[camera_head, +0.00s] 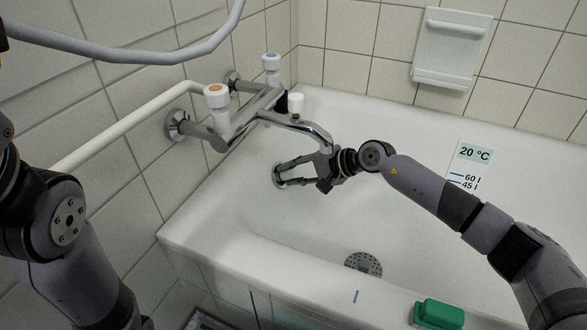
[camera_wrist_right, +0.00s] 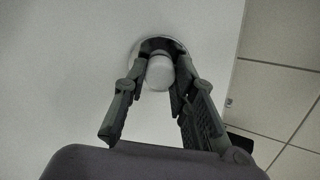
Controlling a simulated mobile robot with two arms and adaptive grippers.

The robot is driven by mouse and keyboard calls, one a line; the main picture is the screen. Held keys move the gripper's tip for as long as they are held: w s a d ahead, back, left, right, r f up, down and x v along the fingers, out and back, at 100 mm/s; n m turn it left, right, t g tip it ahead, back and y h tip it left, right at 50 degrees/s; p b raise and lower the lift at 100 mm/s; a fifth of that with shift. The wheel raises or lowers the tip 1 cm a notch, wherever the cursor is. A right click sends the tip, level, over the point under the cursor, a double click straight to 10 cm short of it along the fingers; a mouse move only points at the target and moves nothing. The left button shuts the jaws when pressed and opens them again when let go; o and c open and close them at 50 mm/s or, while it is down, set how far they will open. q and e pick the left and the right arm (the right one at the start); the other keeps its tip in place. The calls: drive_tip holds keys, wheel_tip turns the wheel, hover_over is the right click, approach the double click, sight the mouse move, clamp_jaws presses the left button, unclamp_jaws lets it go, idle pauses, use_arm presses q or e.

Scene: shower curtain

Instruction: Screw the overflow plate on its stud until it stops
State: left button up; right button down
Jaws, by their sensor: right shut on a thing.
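The round overflow plate (camera_head: 277,176) is against the inner end wall of the bathtub, below the tap. My right gripper (camera_head: 287,174) reaches it from the right, with its fingertips at the plate. In the right wrist view, the gripper (camera_wrist_right: 164,52) is shut on the plate, with one finger on each side of a pale round knob (camera_wrist_right: 160,73) at its middle. The plate's rim shows behind the fingertips. The stud is hidden behind the plate. My left arm shows at the left of the head view, but its gripper is not visible.
The chrome mixer tap (camera_head: 262,108) and its spout hang just above my right gripper. A drain (camera_head: 363,264) is in the tub floor.

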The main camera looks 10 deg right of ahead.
drive_tip(key=shift+d+f, duration=0.1)
drive_tip(key=shift+d, duration=0.05)
drive_tip(key=c, duration=1.2)
unclamp_jaws()
drive_tip(key=shift+c, duration=0.2)
drive_tip(key=v, duration=1.6)
